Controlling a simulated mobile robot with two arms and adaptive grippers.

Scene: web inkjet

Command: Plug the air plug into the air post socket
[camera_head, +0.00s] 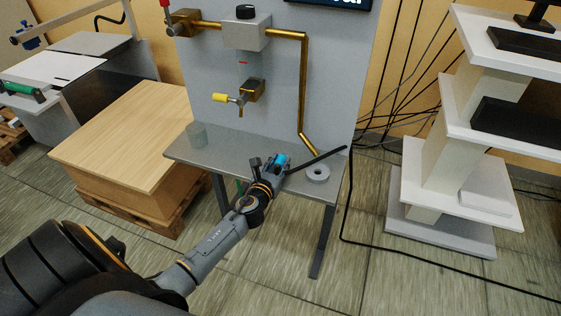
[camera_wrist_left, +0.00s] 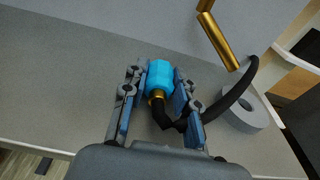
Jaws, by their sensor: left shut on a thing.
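The air plug is a bright blue cylinder (camera_wrist_left: 160,74) with a brass collar and a black hose behind it; it also shows in the head view (camera_head: 280,160). My left gripper (camera_head: 272,166) is shut on the plug, just over the grey table. In the left wrist view its fingers (camera_wrist_left: 158,92) lie on both sides of the plug. The black hose (camera_wrist_left: 238,88) bends off to the right. A brass pipe (camera_head: 302,85) runs down the panel, its lower end close above the tabletop, right of the plug and apart from it. I cannot tell which fitting is the socket. My right gripper is out of view.
A grey ring (camera_head: 318,173) lies at the table's right, by the hose. A brass valve with a yellow handle (camera_head: 221,98) juts from the panel. A wooden box (camera_head: 125,135) stands left.

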